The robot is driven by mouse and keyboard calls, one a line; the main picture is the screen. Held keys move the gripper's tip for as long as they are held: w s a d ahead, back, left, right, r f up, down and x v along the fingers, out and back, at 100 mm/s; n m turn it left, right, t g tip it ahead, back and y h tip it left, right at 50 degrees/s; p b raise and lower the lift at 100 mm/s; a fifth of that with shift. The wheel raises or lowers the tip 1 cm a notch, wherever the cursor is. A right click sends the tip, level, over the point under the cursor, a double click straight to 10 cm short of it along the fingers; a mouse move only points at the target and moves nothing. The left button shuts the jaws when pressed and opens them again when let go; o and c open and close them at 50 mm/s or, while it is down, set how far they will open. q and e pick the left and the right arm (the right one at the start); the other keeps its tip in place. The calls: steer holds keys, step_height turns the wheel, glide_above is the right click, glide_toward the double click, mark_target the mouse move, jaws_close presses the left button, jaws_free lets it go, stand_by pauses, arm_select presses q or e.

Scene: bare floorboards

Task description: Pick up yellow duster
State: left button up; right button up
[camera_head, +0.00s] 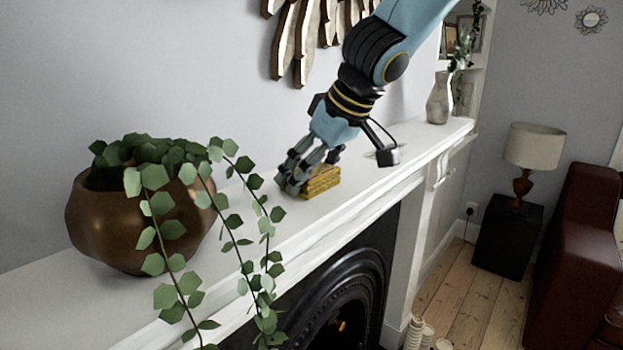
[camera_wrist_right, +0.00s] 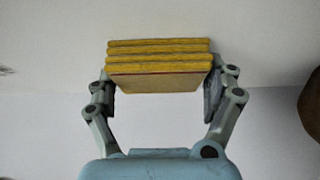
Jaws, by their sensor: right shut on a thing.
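The yellow duster (camera_head: 322,181) is a folded, layered yellow block on the white mantelpiece, right of the potted plant. My right gripper (camera_head: 309,176) reaches down to it from above and is shut on it. In the right wrist view the duster (camera_wrist_right: 158,65) sits between the two fingers of my right gripper (camera_wrist_right: 158,88), one finger at each side. In the head view the fingers cover its left part. I cannot tell whether it is lifted off the shelf. My left gripper is not in view.
A brown pot (camera_head: 135,225) with a trailing plant stands on the mantelpiece (camera_head: 265,215) at the left. A vase (camera_head: 438,101) stands at its far end. A black fireplace (camera_head: 335,285) is below. A lamp (camera_head: 530,155) and dark red sofa (camera_head: 578,240) are at the right.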

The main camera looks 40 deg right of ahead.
mark_target(311, 169)
steer(key=shift+r, duration=0.15)
step_height(311, 169, up, 10)
steer(key=p, duration=0.4)
steer(key=shift+f, duration=0.2)
steer(key=o, duration=0.5)
steer(key=c, duration=0.4)
steer(key=shift+w, duration=0.1)
